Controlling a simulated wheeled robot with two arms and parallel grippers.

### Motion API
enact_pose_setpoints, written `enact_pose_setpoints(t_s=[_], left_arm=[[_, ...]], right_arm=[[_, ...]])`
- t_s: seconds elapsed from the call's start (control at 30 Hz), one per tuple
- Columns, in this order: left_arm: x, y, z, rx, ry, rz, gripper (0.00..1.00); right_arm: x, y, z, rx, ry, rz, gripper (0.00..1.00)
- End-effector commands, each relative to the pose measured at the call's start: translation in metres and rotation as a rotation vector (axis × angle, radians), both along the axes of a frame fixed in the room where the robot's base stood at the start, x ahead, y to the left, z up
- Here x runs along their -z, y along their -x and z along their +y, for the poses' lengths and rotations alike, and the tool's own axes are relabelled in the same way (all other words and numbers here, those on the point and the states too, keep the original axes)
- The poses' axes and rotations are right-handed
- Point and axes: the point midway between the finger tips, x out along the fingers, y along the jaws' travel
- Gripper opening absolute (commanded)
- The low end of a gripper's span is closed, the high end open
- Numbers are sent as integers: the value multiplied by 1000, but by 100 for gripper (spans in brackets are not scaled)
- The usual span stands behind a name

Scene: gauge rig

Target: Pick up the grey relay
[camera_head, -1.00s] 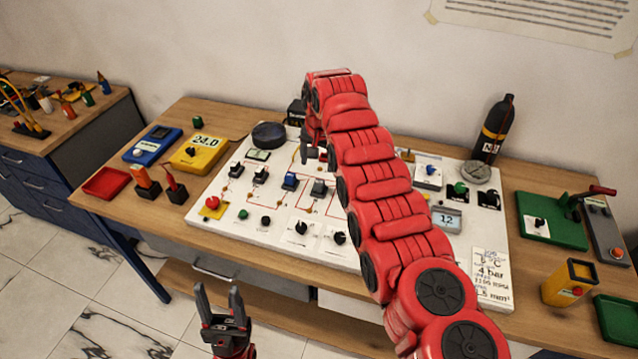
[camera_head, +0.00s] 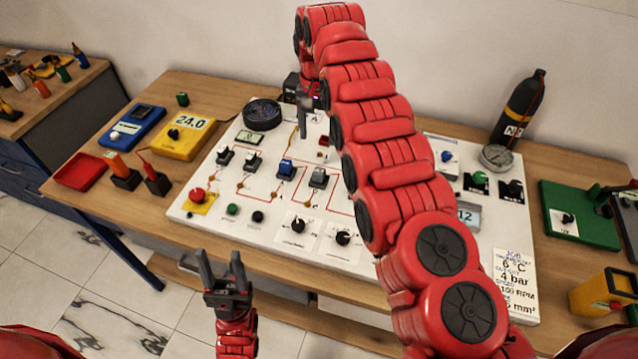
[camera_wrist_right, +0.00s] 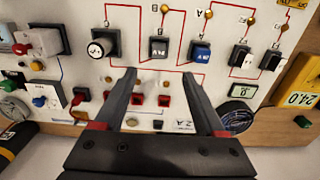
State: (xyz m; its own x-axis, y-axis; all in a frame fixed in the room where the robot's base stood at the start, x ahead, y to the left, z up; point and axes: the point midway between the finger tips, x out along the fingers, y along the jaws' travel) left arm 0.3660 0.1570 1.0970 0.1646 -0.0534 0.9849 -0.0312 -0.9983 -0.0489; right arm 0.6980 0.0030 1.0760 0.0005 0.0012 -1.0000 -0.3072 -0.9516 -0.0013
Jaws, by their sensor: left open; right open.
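The grey relay (camera_head: 318,177) stands on the white panel (camera_head: 207,192), just right of a blue-topped block (camera_head: 286,168). In the right wrist view, the grey relay (camera_wrist_right: 158,48) is beyond the fingertips, left of the blue block (camera_wrist_right: 200,51). My right gripper (camera_head: 303,132) is over the back of the panel, behind the relay in the head view; its forearm hides part of the panel. In the wrist view its fingers (camera_wrist_right: 158,75) are apart with nothing between them. My left gripper (camera_head: 221,256) is open and empty in front of the table edge.
Two black switches (camera_head: 238,157) stand left of the blue block. A round black dial (camera_head: 262,115) sits at the panel's back left. Knobs (camera_head: 298,225) line the front. A yellow meter (camera_head: 184,136), red tray (camera_head: 80,172) and black bottle (camera_head: 518,108) stand around the panel.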

Motion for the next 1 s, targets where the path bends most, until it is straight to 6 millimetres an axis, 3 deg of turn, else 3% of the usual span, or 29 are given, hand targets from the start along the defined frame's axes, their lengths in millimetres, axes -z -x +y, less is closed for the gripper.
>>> enact_pose_setpoints(t_s=[0.4, 0.83, 0.9, 1.0], left_arm=[[-25, 0, 0, 0, 0, -1, 54], [-49, 0, 0, 0, 0, -1, 54], [-37, 0, 0, 0, 0, -1, 54], [-35, 0, 0, 0, 0, -1, 54]], right_arm=[[60, 1, -2, 2, 4, 5, 72], [98, 0, -4, 2, 2, 4, 72], [114, -1, -4, 2, 1, 3, 72], [122, -1, -4, 2, 2, 2, 72]])
